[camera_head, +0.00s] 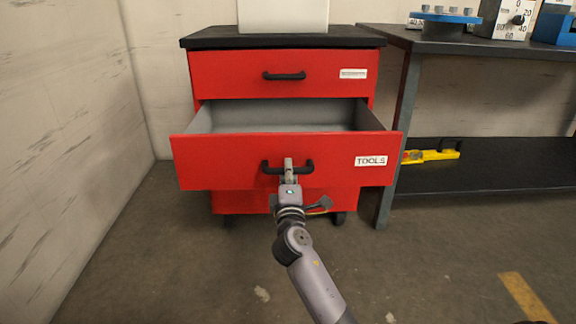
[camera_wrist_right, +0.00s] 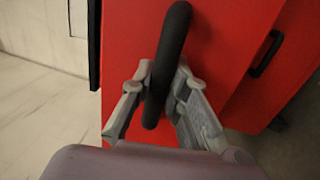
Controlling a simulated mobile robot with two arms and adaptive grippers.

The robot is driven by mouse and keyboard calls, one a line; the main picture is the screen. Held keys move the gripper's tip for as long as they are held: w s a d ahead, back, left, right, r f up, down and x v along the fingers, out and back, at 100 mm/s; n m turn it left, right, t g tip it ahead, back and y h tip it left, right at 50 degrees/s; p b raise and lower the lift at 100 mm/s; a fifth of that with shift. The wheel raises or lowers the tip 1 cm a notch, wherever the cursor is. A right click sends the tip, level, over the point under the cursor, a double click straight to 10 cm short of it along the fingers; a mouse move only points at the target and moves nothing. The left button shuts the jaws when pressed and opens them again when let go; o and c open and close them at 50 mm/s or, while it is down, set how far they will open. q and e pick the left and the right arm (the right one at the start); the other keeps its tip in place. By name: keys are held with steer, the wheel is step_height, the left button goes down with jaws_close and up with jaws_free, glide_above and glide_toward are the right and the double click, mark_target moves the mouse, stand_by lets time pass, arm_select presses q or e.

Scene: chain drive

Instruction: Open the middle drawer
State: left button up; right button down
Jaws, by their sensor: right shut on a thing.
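The red cabinet (camera_head: 290,65) stands against the back wall. Its middle drawer (camera_head: 225,165), labelled TOOLS, is pulled well out and shows a grey, empty-looking inside. My right gripper (camera_head: 289,168) is at the drawer's black handle (camera_head: 306,167). In the right wrist view the handle (camera_wrist_right: 172,50) runs between the two fingers (camera_wrist_right: 158,95), and the gripper is shut on it. The top drawer (camera_head: 225,75) is closed. The bottom drawer (camera_head: 240,203) is mostly hidden behind the middle drawer and looks closed. My left gripper is not in view.
A dark workbench (camera_head: 480,45) stands close on the right, with a yellow level (camera_head: 430,155) on its lower shelf. A white box (camera_head: 282,15) sits on the cabinet top. The floor in front and to the left is clear.

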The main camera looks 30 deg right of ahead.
steer(key=shift+s+a, duration=0.2)
steer(key=shift+s, duration=0.15)
steer(key=c, duration=1.8)
jaws_free()
steer(key=shift+o, duration=1.3)
steer(key=v, duration=1.2)
